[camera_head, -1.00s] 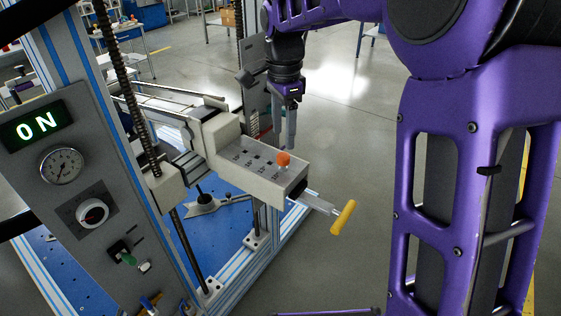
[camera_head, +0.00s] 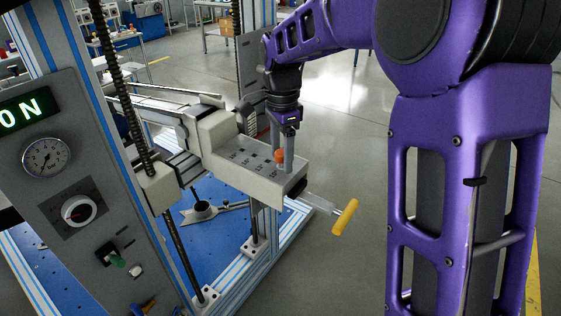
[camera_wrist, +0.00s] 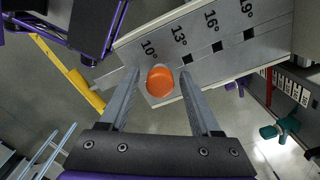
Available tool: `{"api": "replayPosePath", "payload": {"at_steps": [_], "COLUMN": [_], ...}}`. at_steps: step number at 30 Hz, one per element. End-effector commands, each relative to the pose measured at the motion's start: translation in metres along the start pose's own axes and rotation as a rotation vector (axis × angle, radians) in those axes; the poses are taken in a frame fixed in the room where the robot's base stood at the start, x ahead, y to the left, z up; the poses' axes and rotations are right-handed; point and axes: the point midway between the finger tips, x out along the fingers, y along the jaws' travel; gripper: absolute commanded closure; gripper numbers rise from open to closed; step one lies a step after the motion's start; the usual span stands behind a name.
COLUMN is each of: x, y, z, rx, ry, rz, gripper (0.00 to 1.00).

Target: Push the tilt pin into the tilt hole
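The tilt pin (camera_head: 280,156) has a round orange head and stands at the outer end of the pale tilt block (camera_head: 245,172). In the wrist view the pin head (camera_wrist: 160,81) is beside the 10° mark. Several square dark tilt holes run along the block, such as the 13° hole (camera_wrist: 187,59) and 16° hole (camera_wrist: 217,46). Whatever is under the pin head is hidden. My gripper (camera_head: 283,165) points down over the block end. In the wrist view my gripper (camera_wrist: 158,75) is open, one finger on each side of the pin head, with small gaps.
A yellow-handled lever (camera_head: 345,217) sticks out from the block's end. A control panel (camera_head: 75,200) with a lit ON display stands at the left. A threaded rod (camera_head: 120,90) rises left of the block. Open floor lies to the right.

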Motion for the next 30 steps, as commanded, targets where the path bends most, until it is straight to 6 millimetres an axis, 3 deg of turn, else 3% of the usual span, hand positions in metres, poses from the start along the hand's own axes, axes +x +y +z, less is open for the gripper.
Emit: {"api": "replayPosePath", "payload": {"at_steps": [1,10,30], "x": [0.000,0.000,-0.018], "y": [0.000,0.000,0.000], "z": [0.000,0.000,0.000], "rx": [0.000,0.000,-0.001], "ry": [0.000,0.000,0.000], "rz": [0.000,0.000,-0.001], "gripper": [0.46,1.00,1.00]}}
